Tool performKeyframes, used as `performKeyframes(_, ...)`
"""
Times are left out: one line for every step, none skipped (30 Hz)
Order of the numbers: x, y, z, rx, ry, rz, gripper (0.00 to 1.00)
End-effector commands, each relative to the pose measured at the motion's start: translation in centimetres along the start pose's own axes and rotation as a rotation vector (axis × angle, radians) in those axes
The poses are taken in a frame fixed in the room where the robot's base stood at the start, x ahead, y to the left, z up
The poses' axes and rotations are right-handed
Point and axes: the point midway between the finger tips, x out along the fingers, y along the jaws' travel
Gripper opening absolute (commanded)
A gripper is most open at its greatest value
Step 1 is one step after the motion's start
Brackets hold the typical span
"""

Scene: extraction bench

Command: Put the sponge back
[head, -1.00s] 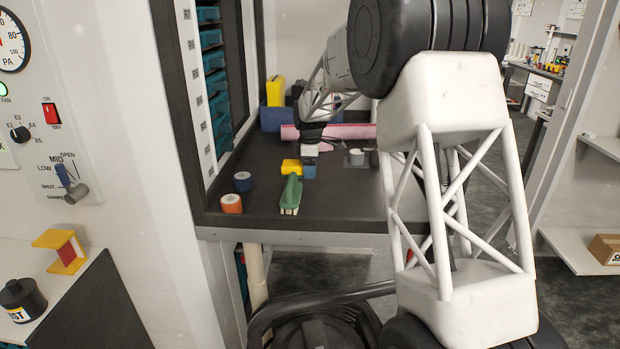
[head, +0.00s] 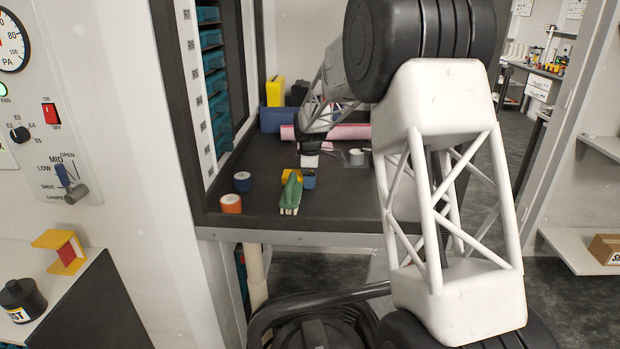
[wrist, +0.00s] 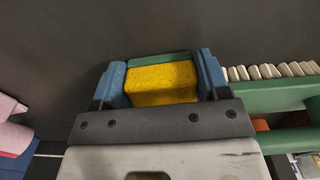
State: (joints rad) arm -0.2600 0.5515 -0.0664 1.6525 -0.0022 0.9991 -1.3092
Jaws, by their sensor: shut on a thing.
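The sponge is a yellow block with a green layer. In the wrist view the sponge (wrist: 162,85) sits between the two blue fingers of my gripper (wrist: 160,76), which is shut on it. In the head view the sponge (head: 291,175) shows to the left of a blue finger of my gripper (head: 302,181), over the dark bench (head: 335,205). It is close behind a green brush (head: 290,197). I cannot tell whether the sponge touches the bench.
The brush (wrist: 275,98) lies close to the right finger in the wrist view. An orange roll (head: 231,204) and a blue roll (head: 243,182) stand left. A pink roll (head: 350,132) and a blue bin (head: 276,121) are behind. The bench's front right is clear.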

Motion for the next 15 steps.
performKeyframes(0.02, 0.0, 0.0, 0.0, 0.0, 0.0, 0.5)
performKeyframes(0.06, 0.0, 0.0, 0.0, 0.0, 0.0, 0.5)
performKeyframes(0.13, 0.0, 0.0, 0.0, 0.0, 0.0, 0.5)
performKeyframes(0.19, 0.0, 0.0, 0.0, 0.0, 0.0, 0.5)
performKeyframes(0.25, 0.0, 0.0, 0.0, 0.0, 0.0, 0.5)
performKeyframes(0.25, 0.01, -0.01, 0.0, 0.0, 0.0, 0.72)
performKeyframes(0.24, 0.01, -0.01, 0.0, 0.0, 0.0, 0.76)
performKeyframes(0.24, 0.01, -0.01, 0.0, 0.0, 0.0, 0.79)
performKeyframes(0.25, 0.01, -0.01, 0.0, 0.0, 0.0, 0.79)
performKeyframes(0.26, 0.01, 0.0, 0.0, 0.0, 0.0, 0.79)
performKeyframes(0.26, 0.01, 0.0, 0.0, 0.0, 0.0, 0.79)
performKeyframes(0.26, 0.01, 0.0, 0.0, 0.0, 0.0, 0.79)
performKeyframes(0.26, 0.01, 0.0, 0.0, 0.0, 0.0, 0.79)
performKeyframes(0.26, 0.0, -0.01, 0.0, 0.0, 0.0, 0.79)
performKeyframes(0.25, 0.0, 0.0, 0.0, 0.0, 0.0, 0.79)
